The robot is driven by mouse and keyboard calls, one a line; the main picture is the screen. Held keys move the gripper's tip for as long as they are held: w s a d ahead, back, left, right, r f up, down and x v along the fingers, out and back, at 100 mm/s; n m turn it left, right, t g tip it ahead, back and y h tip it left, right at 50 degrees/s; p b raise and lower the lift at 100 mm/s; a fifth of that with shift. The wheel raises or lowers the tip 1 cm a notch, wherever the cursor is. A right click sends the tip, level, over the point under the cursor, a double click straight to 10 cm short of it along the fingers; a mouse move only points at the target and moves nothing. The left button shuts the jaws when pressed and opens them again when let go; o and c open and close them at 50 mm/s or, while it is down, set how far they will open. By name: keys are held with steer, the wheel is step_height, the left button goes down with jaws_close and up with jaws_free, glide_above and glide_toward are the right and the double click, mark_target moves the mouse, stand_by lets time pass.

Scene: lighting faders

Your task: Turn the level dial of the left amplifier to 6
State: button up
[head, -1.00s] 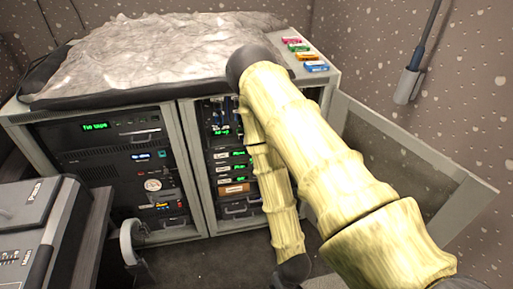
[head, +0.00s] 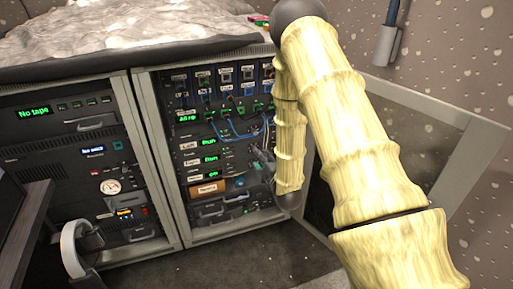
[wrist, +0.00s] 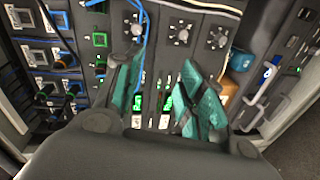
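The amplifier panels show in the head view as a stack of dark units with green displays (head: 209,158) in the right rack bay. In the head view my arm hides the right part of the panels.
Blue cables (head: 240,131) loop across the sockets above the amplifiers. An orange-brown labelled unit (head: 208,188) sits below them. The open cabinet door (head: 425,125) stands at the right. The left bay (head: 75,150) holds other equipment. Bare floor (head: 215,268) lies in front.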

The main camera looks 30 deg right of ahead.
mark_target(255, 134)
steer(key=shift+n+t, duration=0.9)
steer(key=w+d+b, duration=0.1)
steer(key=w, duration=0.3)
steer(key=w+d+r+b, duration=0.1)
steer(key=w+d, duration=0.1)
steer(key=w, duration=0.2)
steer(key=w+d+r+b, duration=0.1)
steer(key=w+d, duration=0.1)
steer(key=w, duration=0.2)
steer(key=shift+d+r, duration=0.15)
jaws_close()
